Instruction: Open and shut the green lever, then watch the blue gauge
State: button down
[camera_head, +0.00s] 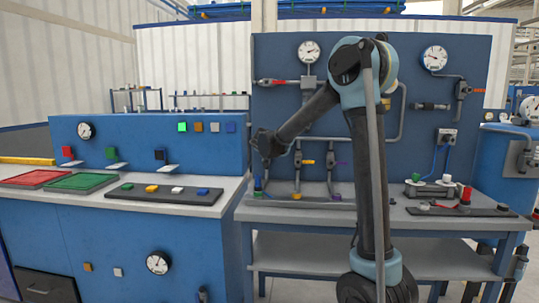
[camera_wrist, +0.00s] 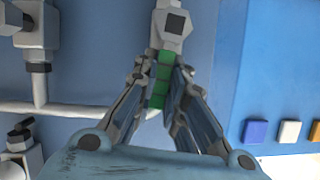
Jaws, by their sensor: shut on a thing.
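The green lever (camera_wrist: 163,78) shows in the wrist view, extending from a light grey valve body (camera_wrist: 172,25) on a blue panel. My gripper (camera_wrist: 162,70) has one finger on each side of the lever and is shut on it. In the head view, my gripper (camera_head: 266,147) is at the left edge of the tall blue panel, and it hides the lever there. Round white-faced gauges show on the tall panel, one at the top middle (camera_head: 309,51) and one at the top right (camera_head: 434,58).
Grey pipes with orange and purple levers (camera_head: 307,162) run beside my gripper. Left of it, a blue console (camera_head: 215,155) carries coloured buttons and another gauge (camera_head: 86,130). Red (camera_head: 38,178) and green trays (camera_head: 80,182) lie on the left counter.

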jog(key=shift+a+f+n+h, duration=0.15)
jog(key=shift+a+n+h, duration=0.2)
jog(key=shift+n, duration=0.15)
dwell(0.3)
jog(key=c, duration=1.6)
grip_release()
jog(key=v, duration=1.1)
jog(key=shift+s+r, duration=0.25)
jog(key=shift+s, duration=0.1)
